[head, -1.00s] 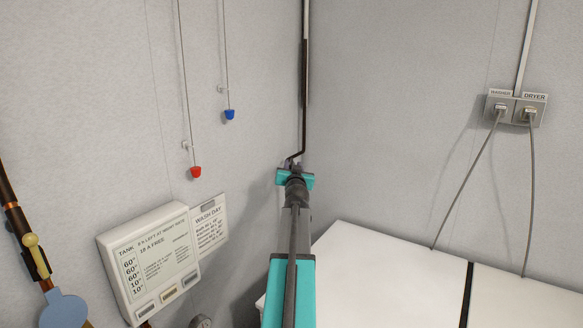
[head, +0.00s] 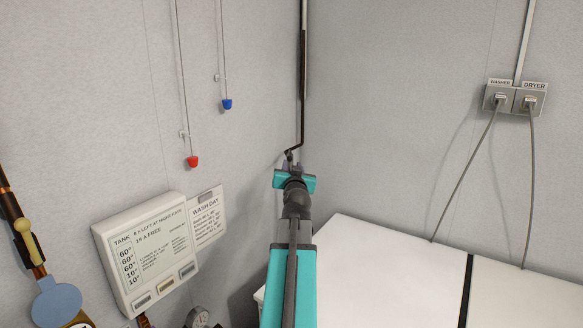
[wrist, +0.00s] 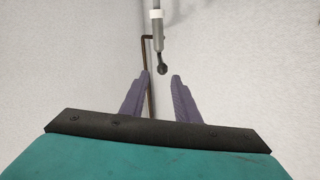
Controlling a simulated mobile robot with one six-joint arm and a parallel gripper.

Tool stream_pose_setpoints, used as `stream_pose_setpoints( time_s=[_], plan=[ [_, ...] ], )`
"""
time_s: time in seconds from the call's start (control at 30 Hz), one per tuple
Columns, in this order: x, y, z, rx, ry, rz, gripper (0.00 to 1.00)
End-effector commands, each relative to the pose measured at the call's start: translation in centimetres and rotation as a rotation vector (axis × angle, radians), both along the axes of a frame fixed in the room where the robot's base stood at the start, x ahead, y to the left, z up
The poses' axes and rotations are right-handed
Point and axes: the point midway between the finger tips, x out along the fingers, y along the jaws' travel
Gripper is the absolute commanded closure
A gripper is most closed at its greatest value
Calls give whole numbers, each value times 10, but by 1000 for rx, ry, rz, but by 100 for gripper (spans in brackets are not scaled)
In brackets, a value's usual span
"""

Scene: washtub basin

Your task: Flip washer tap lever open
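My gripper (wrist: 161,76) is open and empty, with two purple fingers apart. It also shows in the head view at the wall corner (head: 292,167), just below the bent end of a dark pipe (head: 303,120). In the wrist view a grey rod with a dark round end (wrist: 162,68) hangs ahead, lined up with the gap between the fingertips. I cannot tell whether it is the washer tap lever, nor whether it lies between the fingers or beyond them. No tap body is clearly visible.
A brown pipe (wrist: 148,60) stands behind the rod. White machine tops (head: 370,270) are at lower right, under the washer and dryer sockets (head: 514,100). A tank panel (head: 148,255) and red (head: 192,161) and blue (head: 227,104) pulls are on the left wall.

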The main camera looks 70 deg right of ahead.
Motion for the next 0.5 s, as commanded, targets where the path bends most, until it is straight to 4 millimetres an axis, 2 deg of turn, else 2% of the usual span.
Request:
stream_pose_setpoints(
  time_s=[0.2, 0.5],
  plan=[
    [-9, 18, -1, 0, -1, 0, 71],
    [-12, 25, 0, 0, 0, 0, 71]
  ],
)
